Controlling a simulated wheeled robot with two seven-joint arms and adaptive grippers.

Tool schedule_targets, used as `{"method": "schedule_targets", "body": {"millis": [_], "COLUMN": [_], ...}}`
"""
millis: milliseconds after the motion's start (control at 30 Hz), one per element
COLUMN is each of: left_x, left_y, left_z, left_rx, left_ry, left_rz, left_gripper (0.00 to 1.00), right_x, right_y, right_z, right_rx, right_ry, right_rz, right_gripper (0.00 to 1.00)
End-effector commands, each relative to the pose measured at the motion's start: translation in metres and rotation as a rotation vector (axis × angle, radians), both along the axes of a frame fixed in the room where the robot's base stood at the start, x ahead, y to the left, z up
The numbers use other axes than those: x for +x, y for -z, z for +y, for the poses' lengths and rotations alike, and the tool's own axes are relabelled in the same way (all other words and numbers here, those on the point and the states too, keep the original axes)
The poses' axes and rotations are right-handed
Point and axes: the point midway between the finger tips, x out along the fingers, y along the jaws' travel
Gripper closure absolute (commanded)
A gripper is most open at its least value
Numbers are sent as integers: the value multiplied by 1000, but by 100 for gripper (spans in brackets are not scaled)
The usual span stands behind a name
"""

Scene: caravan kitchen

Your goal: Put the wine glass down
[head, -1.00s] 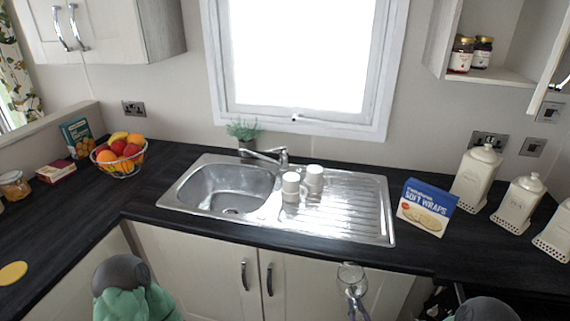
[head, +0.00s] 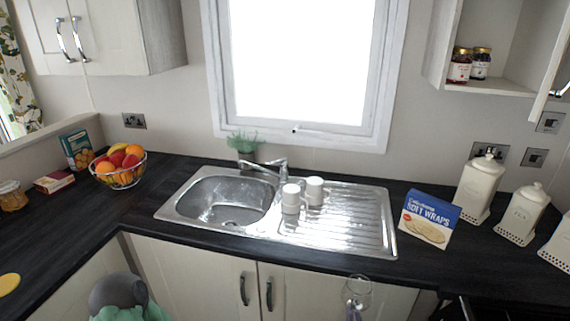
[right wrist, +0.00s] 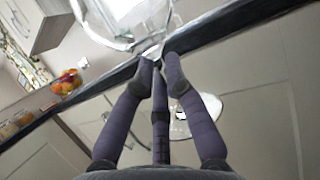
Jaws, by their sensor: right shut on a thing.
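The clear wine glass (head: 358,285) is low in the head view, in front of the white cupboard doors below the counter edge. My right gripper (head: 353,308) is just below its visible part. In the right wrist view, my right gripper (right wrist: 160,62) has its dark fingers closed on the glass's stem. A wide clear part of the wine glass (right wrist: 125,12) shows beyond the fingertips, and a round clear rim shows behind the right finger. The glass is apart from the counter in the head view. My left gripper is not in view; only part of my left arm shows at bottom left.
The dark counter (head: 75,235) surrounds a steel sink (head: 225,200). Two white mugs (head: 291,198) stand by the drainer (head: 345,225). A fruit bowl (head: 122,178) is left. Bare counter lies front left.

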Motion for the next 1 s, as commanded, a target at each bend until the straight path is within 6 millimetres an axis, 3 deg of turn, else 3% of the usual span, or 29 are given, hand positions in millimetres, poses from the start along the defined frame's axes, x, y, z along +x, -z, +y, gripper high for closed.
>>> {"method": "schedule_targets", "body": {"millis": [300, 1000], "left_x": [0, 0], "left_y": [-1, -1], "left_z": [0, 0], "left_rx": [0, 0], "left_ry": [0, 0], "left_rz": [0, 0], "left_gripper": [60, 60], "right_x": [19, 21], "right_y": [29, 32], "right_z": [0, 0], "right_rx": [0, 1], "right_ry": [14, 15], "right_rz": [-1, -1], "right_gripper": [100, 100]}}
